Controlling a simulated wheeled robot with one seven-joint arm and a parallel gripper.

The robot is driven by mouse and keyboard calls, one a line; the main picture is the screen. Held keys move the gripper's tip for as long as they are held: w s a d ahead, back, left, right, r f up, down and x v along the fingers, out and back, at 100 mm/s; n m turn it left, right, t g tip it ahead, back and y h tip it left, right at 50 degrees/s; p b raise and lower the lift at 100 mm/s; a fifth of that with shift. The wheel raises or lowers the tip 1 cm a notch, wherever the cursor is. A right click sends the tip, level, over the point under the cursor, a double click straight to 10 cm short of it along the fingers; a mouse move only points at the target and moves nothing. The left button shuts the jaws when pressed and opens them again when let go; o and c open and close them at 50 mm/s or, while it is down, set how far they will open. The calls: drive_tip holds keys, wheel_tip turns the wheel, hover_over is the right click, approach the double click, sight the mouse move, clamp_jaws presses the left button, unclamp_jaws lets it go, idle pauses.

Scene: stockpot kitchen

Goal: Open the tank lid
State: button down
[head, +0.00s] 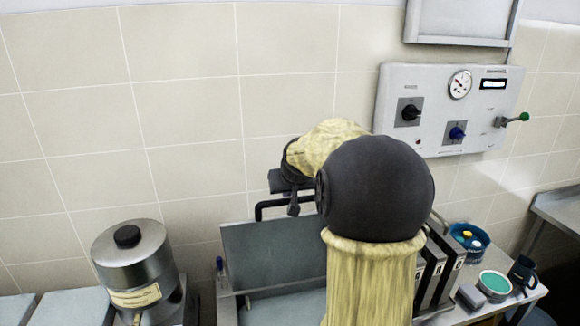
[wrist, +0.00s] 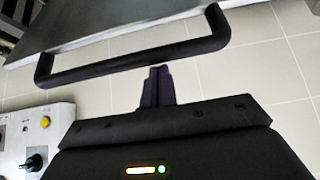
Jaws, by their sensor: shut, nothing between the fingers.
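The tank lid (head: 265,248) is a grey metal panel at the lower middle of the head view. It appears steeply raised, with its face toward the camera. Its black bar handle (head: 272,204) runs along the top edge, and the handle also shows in the wrist view (wrist: 135,62) beside the lid's edge (wrist: 110,25). My gripper (wrist: 160,72) is shut and empty, its fingertips just short of the handle bar and apart from it in the picture. In the head view my gripper (head: 293,208) is beside the handle. My arm hides the lid's right part and much of the tank.
A steel pot-like vessel (head: 133,262) stands at the left. A control panel (head: 445,108) with a gauge, knobs and a green-tipped lever is on the tiled wall. Upright grey plates (head: 440,265), a blue tub (head: 469,238) and a green-topped bowl (head: 494,284) stand at the right.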

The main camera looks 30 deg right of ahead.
drive_tip(key=b+v, duration=0.3)
drive_tip(key=v, duration=1.3)
drive_tip(key=shift+s, duration=0.15)
drive_tip(key=shift+a+r, duration=0.1)
drive_tip(key=s+a+f+n+g+y, duration=0.1)
drive_tip(key=a+f, duration=0.4)
drive_tip(key=f, duration=0.4)
drive_tip(key=s+a+f+g+y, duration=0.1)
drive_tip(key=a+f, duration=0.3)
drive_tip(key=f, duration=0.6)
drive_tip(key=s+a+f+n+g, duration=0.2)
drive_tip(key=s+a+f+g, duration=0.1)
drive_tip(key=s+a+f, duration=0.4)
drive_tip(key=s+f, duration=0.3)
drive_tip(key=f, duration=0.3)
drive_tip(key=shift+s+a, duration=0.4)
drive_tip(key=c, duration=1.3)
unclamp_jaws()
drive_tip(key=shift+f, duration=0.1)
drive_tip(key=shift+c, duration=0.2)
